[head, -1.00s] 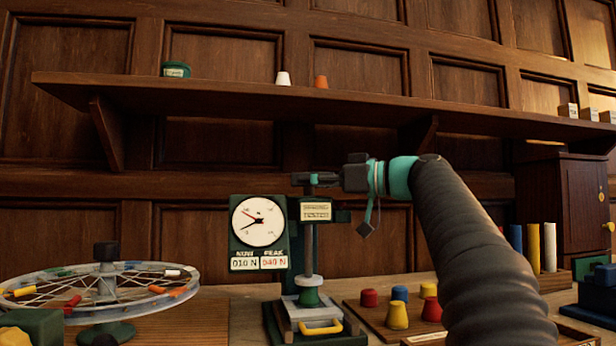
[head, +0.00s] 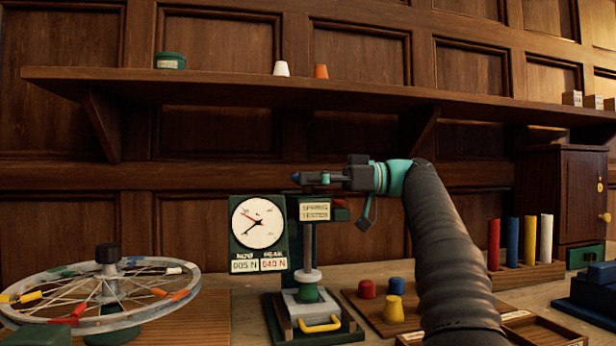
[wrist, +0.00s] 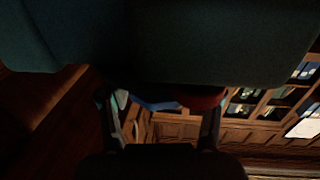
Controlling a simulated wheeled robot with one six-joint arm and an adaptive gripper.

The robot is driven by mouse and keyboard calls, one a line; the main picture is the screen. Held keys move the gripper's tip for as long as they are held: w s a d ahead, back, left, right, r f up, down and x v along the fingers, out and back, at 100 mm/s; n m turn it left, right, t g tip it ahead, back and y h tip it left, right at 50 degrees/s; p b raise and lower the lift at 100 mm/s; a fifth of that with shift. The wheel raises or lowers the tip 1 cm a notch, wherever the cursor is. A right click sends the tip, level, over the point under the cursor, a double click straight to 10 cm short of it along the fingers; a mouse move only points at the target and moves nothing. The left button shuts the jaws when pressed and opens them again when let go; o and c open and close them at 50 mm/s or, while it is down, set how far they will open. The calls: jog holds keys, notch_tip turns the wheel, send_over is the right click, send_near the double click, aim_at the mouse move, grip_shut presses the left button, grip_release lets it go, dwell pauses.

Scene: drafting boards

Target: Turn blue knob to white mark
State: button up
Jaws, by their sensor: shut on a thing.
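My gripper (head: 312,179) is shut on a small blue piece, taken as the blue knob (head: 296,176), just above the head of the spring tester (head: 315,211). In the wrist view the blue knob (wrist: 157,103) shows as a dark blue strip between the fingers, with a dark red part (wrist: 203,99) to its right. A pale patch (wrist: 123,98) shows by the left finger. I cannot tell whether it is the white mark. The fingers and wrist hide most of the knob, so its angle is unclear. The dial (head: 258,222) reads 005 N now and 040 N peak.
A spoked wheel (head: 68,322) stands at the left. A tray (head: 372,318) of coloured pegs and a rack (head: 525,275) of coloured rods stand to the right. A shelf (head: 240,87) with small cups runs above my gripper.

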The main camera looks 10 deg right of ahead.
jog(key=o, duration=1.1)
jog(key=shift+o, duration=0.2)
